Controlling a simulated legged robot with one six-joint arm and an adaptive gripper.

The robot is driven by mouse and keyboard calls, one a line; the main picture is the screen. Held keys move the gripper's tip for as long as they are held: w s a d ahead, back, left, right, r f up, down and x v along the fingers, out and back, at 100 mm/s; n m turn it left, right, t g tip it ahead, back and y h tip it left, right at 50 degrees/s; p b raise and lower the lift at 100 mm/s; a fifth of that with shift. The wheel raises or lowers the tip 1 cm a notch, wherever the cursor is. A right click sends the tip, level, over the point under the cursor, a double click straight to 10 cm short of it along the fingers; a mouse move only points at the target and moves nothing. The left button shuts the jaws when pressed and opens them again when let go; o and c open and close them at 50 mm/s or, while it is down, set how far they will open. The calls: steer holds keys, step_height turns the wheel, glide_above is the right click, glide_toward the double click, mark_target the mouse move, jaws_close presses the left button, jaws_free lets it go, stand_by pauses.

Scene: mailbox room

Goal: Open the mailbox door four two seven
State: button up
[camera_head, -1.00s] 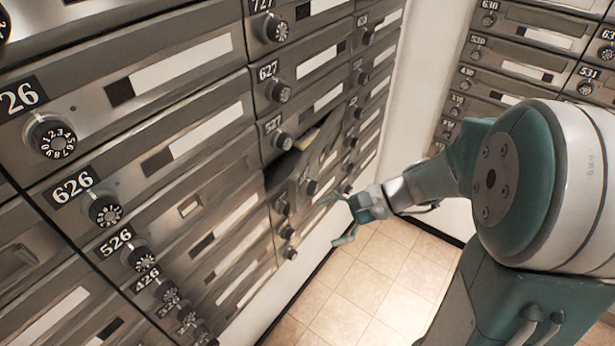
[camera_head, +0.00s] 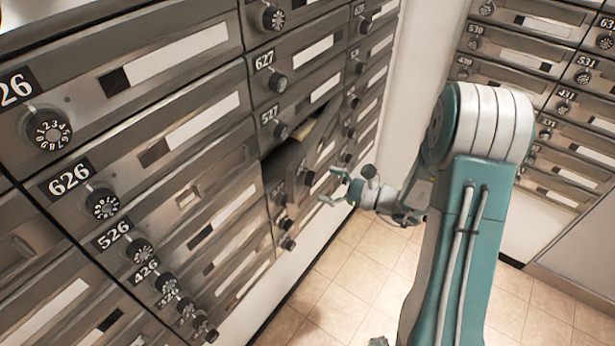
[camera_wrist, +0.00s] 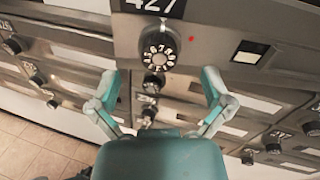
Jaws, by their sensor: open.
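The grey metal mailbox door 427 (camera_wrist: 218,22) shows its number plate at the top of the wrist view. Its round number dial (camera_wrist: 160,48) is below the plate, with a red dot to the right. In the head view, the door under 527 (camera_head: 318,156) is swung partly outward, with a dark gap behind it; its number is not readable there. My gripper (camera_wrist: 160,80) is open and empty, its fingers spread on either side below the dial, with no clear contact. In the head view my gripper (camera_head: 347,188) is just right of the ajar door.
Closed mailboxes with dials, such as 626 (camera_head: 140,180) and 627 (camera_head: 300,75), surround the ajar door. Something pale yellow (camera_head: 304,129) shows above that door. Another mailbox wall (camera_head: 545,60) stands at the right. The tiled floor (camera_head: 345,285) is clear.

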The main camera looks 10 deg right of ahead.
mark_target(315, 180)
steer(key=x, duration=0.5)
steer(key=shift+a, duration=0.1)
steer(key=shift+c, duration=0.3)
steer(key=c, duration=1.2)
